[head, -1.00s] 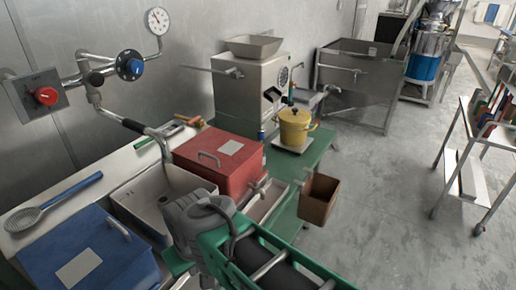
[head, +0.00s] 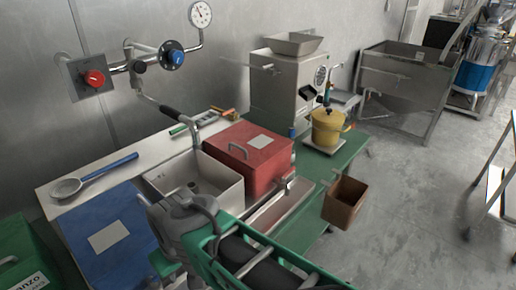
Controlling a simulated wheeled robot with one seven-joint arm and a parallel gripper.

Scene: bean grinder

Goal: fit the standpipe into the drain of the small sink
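The small sink (head: 231,194) is a white square basin left of the red box. Its drain (head: 193,186) shows as a small dark spot in the basin floor. A wall-fed spout (head: 195,133) with a black sleeve hangs at the sink's back edge. I cannot make out a standpipe anywhere in this view. My arm, with a grey joint and a green link, crosses the foreground and covers the sink's front edge. My gripper's fingers do not show, so whether they hold anything is hidden.
A red box (head: 262,163) stands right of the sink and a blue box (head: 88,232) left. A ladle (head: 68,187) lies on the counter. A yellow pot (head: 327,127), a brown bin (head: 344,203) and a green box (head: 22,262) are nearby.

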